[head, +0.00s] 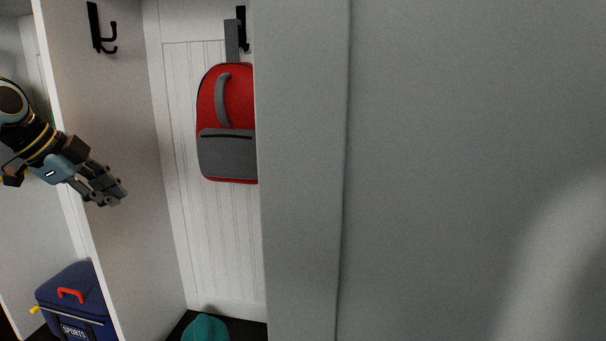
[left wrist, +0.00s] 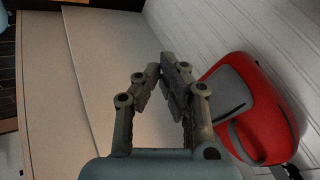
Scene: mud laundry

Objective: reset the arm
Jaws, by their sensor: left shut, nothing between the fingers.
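My left gripper (head: 117,193) is at the left of the head view, in front of the locker's divider panel, with its fingers pointing right and down. Its fingers are shut and empty, as the left wrist view (left wrist: 165,75) also shows. A red and grey backpack (head: 226,105) hangs by its strap from a black hook at the back of the compartment, to the right of the gripper and apart from it. The backpack's right edge is hidden by a grey panel. It also shows at the right of the left wrist view (left wrist: 282,125). My right gripper is not in view.
A large grey panel (head: 450,150) fills the right half. A divider (head: 108,130) with a black double hook (head: 101,30) stands at the left. A blue sports bag (head: 75,300) lies low left; a teal cap (head: 205,328) sits on the compartment's dark floor.

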